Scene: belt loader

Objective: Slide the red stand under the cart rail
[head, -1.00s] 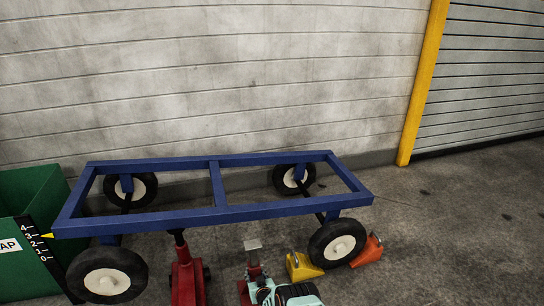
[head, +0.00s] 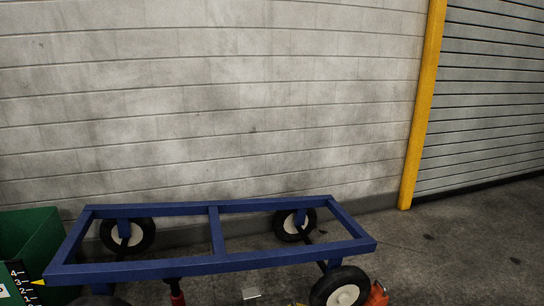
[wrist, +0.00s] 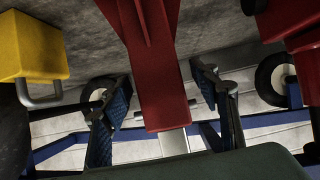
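The red stand (wrist: 163,85) fills the middle of the wrist view, with a pale metal post (wrist: 174,141) beyond its red part. My gripper (wrist: 160,88) has one blue-padded finger on each side of the stand, with visible gaps, so it looks open around it. In the head view only the stand's grey top plate (head: 251,293) shows at the bottom edge, in front of the blue cart's near rail (head: 215,264). The rail also crosses the wrist view (wrist: 268,120) behind the fingers. My gripper is out of the head view.
A red jack (head: 176,291) stands at the near rail, left of the stand. An orange chock (head: 378,294) sits by the right front wheel (head: 342,289). A green bin (head: 28,238) stands left of the cart.

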